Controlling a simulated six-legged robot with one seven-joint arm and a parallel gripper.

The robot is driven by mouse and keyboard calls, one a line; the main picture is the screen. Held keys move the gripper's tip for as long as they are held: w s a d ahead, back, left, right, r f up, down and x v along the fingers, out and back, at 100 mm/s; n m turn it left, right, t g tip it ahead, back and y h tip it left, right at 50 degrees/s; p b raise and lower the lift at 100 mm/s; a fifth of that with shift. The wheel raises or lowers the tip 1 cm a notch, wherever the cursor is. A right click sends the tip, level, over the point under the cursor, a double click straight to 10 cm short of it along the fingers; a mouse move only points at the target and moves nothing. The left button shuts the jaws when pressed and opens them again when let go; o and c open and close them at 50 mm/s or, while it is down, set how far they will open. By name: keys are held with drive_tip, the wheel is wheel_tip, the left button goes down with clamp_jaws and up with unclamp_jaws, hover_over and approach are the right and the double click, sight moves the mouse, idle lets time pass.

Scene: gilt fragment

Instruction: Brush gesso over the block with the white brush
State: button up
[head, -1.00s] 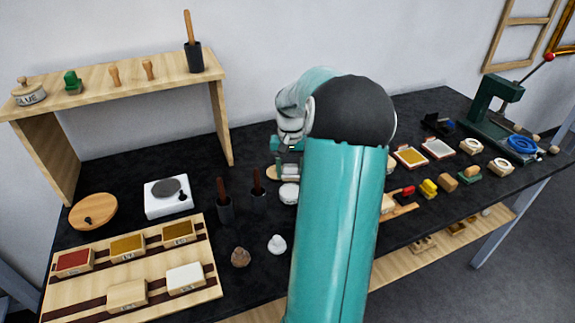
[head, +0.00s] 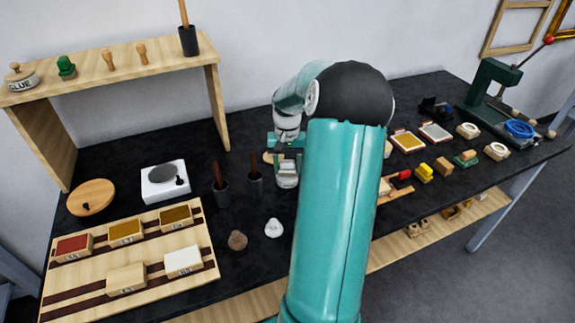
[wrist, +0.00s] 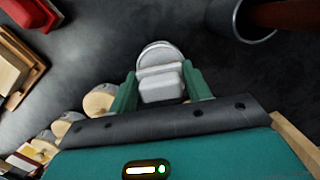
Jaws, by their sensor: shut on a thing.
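My gripper (wrist: 160,88) is shut on a small white stepped piece (wrist: 160,72), held between its green fingers. I cannot tell whether this is the white brush. In the head view, my gripper (head: 287,158) is beyond my arm, with the white piece (head: 287,180) low at its tip, right of the two dark cups. A bare wooden block (head: 126,278) and a white-topped block (head: 183,262) stand in the front row of the wooden board (head: 75,297). I cannot tell which is the task's block. My arm hides part of the table.
Two dark cups (head: 221,196) with brown handles stand left of my gripper; one cup (wrist: 240,20) shows in the wrist view. A brown lump (head: 237,240) and a white lump (head: 274,228) lie in front. A white scale (head: 165,190) and wooden shelf (head: 110,80) are further left.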

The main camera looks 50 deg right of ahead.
sight(288, 163)
drive_tip(key=shift+f, duration=0.6)
idle(1.5)
drive_tip(key=shift+r, duration=3.6)
